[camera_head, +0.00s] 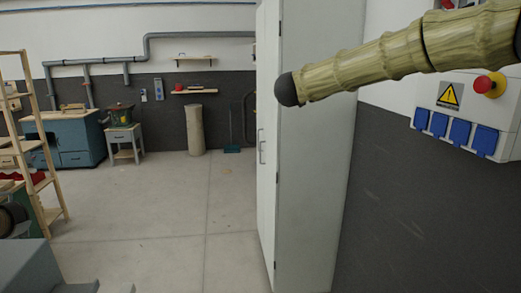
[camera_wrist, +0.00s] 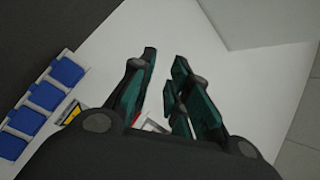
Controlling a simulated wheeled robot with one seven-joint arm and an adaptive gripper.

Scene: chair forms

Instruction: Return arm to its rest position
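My gripper (camera_wrist: 165,58) shows in the wrist view, with its dark green and black fingers apart and a clear gap between them. Nothing is held between the fingertips. A pale wall surface lies beyond the fingers. Blue sockets (camera_wrist: 42,95) and part of a yellow warning sign (camera_wrist: 70,113) show to the left of the gripper. My gripper is not visible in the head view, so its place relative to my body cannot be told there.
A tall white cabinet (camera_head: 315,150) and an electrical box (camera_head: 470,110) stand right. A wooden shelf rack (camera_head: 38,150) stands left. The middle floor (camera_head: 165,205) is clear.

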